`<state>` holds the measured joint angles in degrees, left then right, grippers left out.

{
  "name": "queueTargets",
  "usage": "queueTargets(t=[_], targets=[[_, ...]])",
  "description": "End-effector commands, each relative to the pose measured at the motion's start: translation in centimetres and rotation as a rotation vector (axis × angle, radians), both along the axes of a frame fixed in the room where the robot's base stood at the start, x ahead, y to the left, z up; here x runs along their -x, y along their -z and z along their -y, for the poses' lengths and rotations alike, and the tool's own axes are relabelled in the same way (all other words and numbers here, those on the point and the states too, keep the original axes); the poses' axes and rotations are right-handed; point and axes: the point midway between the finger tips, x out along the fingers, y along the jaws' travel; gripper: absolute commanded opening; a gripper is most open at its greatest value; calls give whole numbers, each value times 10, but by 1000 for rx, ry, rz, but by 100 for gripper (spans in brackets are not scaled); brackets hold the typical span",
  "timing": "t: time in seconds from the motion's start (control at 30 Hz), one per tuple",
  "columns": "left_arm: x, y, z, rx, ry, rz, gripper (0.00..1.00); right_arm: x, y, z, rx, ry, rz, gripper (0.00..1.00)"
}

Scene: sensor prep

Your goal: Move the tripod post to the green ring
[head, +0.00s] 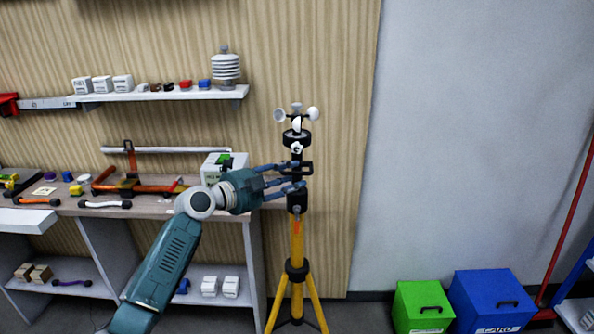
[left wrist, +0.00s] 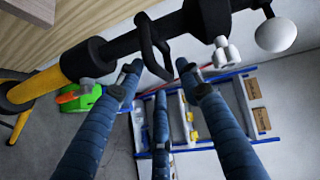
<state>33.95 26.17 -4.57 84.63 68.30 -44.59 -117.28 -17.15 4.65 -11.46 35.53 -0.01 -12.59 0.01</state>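The tripod post (head: 297,240) stands upright on spread yellow legs, with a black upper section, a dark loop-like handle (left wrist: 153,48) and an anemometer with white cups (head: 297,113) on top. My left gripper (head: 303,176) reaches the black upper section from the left. In the left wrist view its blue fingers (left wrist: 158,72) are spread apart, with the post (left wrist: 100,50) crossing just beyond the tips and the handle close to the gap between them. I cannot tell whether a finger touches it. The green ring is not visible. My right gripper is not in view.
A workbench (head: 150,207) with hammers and small parts stands left of the post, under a wall shelf (head: 165,95). A green bin (head: 422,305) and a blue bin (head: 490,300) stand at the right. A red pole (head: 570,215) leans at the far right.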

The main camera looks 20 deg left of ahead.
Motion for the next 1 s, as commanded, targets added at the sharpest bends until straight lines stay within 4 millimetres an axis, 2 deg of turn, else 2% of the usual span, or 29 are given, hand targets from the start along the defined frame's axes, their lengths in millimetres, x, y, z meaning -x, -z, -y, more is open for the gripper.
queueTargets(t=[0.2, 0.53, 0.7, 0.73, 1.0], targets=[[-20, 3, 11, 2, -1, 0, 36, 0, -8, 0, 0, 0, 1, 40], [-22, 4, 12, 0, -1, 0, 36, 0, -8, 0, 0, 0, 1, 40], [-22, 4, 12, 1, -1, -1, 2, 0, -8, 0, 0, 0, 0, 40], [-22, 4, 12, 1, -1, -1, 0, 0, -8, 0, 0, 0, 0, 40], [-22, 3, 12, 1, -1, 0, 0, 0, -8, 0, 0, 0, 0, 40]])
